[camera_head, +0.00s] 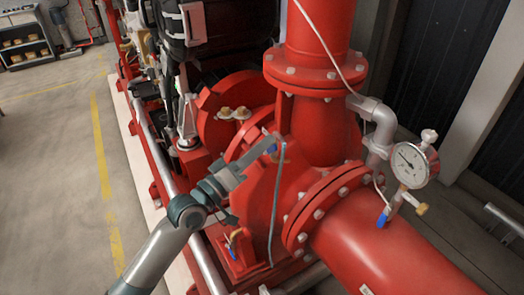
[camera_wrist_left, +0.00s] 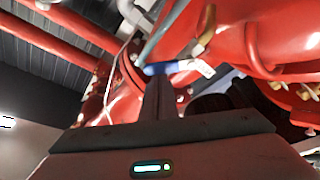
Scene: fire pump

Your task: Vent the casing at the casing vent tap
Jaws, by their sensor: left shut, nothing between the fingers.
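The casing vent tap with its blue lever (camera_head: 272,149) is at the top of the red pump casing (camera_head: 262,190) in the head view. In the left wrist view the blue lever (camera_wrist_left: 172,67) lies crosswise, beside a brass tap body (camera_wrist_left: 206,28). My left gripper (camera_head: 266,143) reaches in from the lower left, its tips close by the lever. In the left wrist view the shut fingers (camera_wrist_left: 160,84) point at the lever, with nothing between them. Whether they touch it I cannot tell. My right gripper is not in view.
A pressure gauge (camera_head: 410,165) with another blue-handled valve (camera_head: 383,217) stands on the large red pipe (camera_head: 385,255) at right. Another tap (camera_head: 233,243) sits low on the casing. A thin grey tube (camera_head: 276,205) runs down the casing. Clear floor (camera_head: 60,190) lies left.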

